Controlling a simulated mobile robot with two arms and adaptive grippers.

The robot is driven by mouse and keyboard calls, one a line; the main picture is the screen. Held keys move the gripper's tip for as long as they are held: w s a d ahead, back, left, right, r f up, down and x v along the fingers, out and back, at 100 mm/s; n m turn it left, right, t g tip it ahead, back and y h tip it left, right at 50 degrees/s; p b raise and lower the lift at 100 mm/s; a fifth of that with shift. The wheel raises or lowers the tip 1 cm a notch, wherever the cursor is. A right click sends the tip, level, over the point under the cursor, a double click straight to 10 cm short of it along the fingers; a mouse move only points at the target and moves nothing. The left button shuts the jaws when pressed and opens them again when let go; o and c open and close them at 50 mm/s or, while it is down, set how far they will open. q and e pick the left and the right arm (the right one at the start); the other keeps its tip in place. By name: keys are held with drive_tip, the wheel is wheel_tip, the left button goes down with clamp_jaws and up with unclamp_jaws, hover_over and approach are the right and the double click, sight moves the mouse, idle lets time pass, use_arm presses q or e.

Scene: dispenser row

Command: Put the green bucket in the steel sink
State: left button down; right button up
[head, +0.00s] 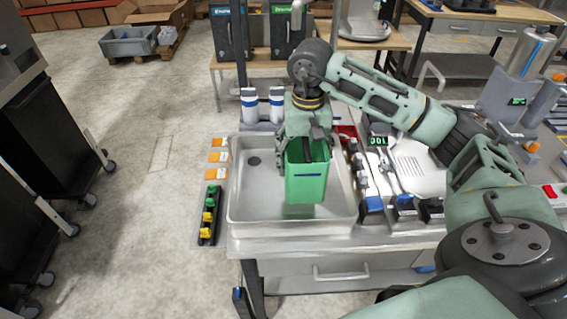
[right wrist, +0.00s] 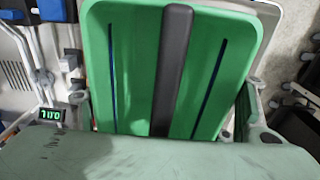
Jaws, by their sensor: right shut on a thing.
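The green bucket (head: 306,182) hangs upright from my right gripper (head: 308,146), within the outline of the steel sink (head: 248,205) in the head view. I cannot tell whether its base touches the sink floor. The gripper is shut on the bucket's top, with finger parts showing at both sides. In the right wrist view the bucket (right wrist: 135,70) fills the middle, with a dark bar along its centre and dark blue lines on either side. My left gripper is not in view.
White bottles (head: 249,105) stand behind the sink. A dark strip with green and yellow pieces (head: 209,215) lies left of it. A scale with a green display (head: 377,141) and blue-fronted dispensers (head: 372,204) are to the right. The sink's left part is empty.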

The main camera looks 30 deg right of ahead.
drive_tip(key=w+f+p, duration=0.1)
drive_tip(key=w+f, duration=0.1)
drive_tip(key=w+a+f+p, duration=0.1)
drive_tip(key=w+f, duration=0.1)
drive_tip(key=w+f+p, duration=0.2)
drive_tip(key=f, duration=0.1)
drive_tip(key=shift+a, duration=0.4)
drive_tip(key=shift+w+f, duration=0.15)
drive_tip(key=shift+f, duration=0.25)
drive_tip(key=shift+f+b, duration=0.15)
drive_tip(key=shift+b, duration=0.15)
drive_tip(key=o, duration=1.3)
